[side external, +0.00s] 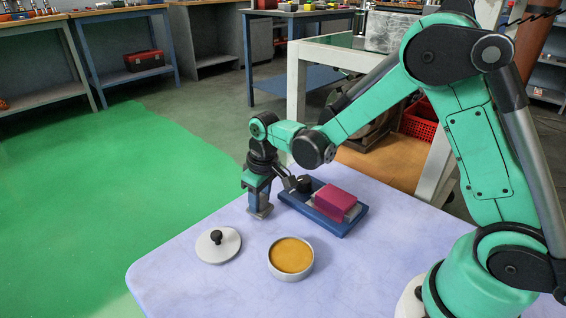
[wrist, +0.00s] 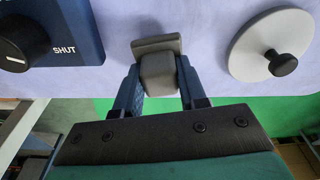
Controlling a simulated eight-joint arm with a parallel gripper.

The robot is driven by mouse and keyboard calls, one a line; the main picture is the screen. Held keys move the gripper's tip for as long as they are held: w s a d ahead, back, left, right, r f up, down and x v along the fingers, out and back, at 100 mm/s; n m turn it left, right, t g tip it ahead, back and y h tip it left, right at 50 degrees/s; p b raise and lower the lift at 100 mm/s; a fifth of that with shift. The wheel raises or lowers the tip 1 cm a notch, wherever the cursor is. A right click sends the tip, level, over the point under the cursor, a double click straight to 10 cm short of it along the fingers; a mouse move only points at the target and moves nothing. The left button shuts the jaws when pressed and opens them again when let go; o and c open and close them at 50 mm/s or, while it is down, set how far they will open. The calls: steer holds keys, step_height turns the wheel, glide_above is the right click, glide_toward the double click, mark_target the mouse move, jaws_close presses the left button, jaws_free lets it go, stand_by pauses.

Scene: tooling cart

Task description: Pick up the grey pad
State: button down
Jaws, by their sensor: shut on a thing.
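The grey pad (wrist: 158,72) shows in the wrist view between the two blue fingers of my gripper (wrist: 158,82). It has a blocky body with a wider slab at its far end. In the side external view my gripper (side external: 258,192) points down at the table's far edge, left of the blue base, with the grey pad (side external: 261,212) at its tips. My gripper is shut on the pad. I cannot tell whether the pad touches the table.
A blue base (side external: 348,227) with a black knob (side external: 303,184) carries a pink block (side external: 336,201); the wrist view shows "SHUT" beside the knob. A round lid (side external: 211,252) and an open tin (side external: 291,279) with orange contents stand nearer. The pale table (side external: 185,293) is clear at front left.

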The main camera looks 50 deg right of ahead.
step_height(320, 180, up, 19)
steer(key=shift+r, duration=0.2)
steer(key=c, duration=1.1)
jaws_free()
jaws_close()
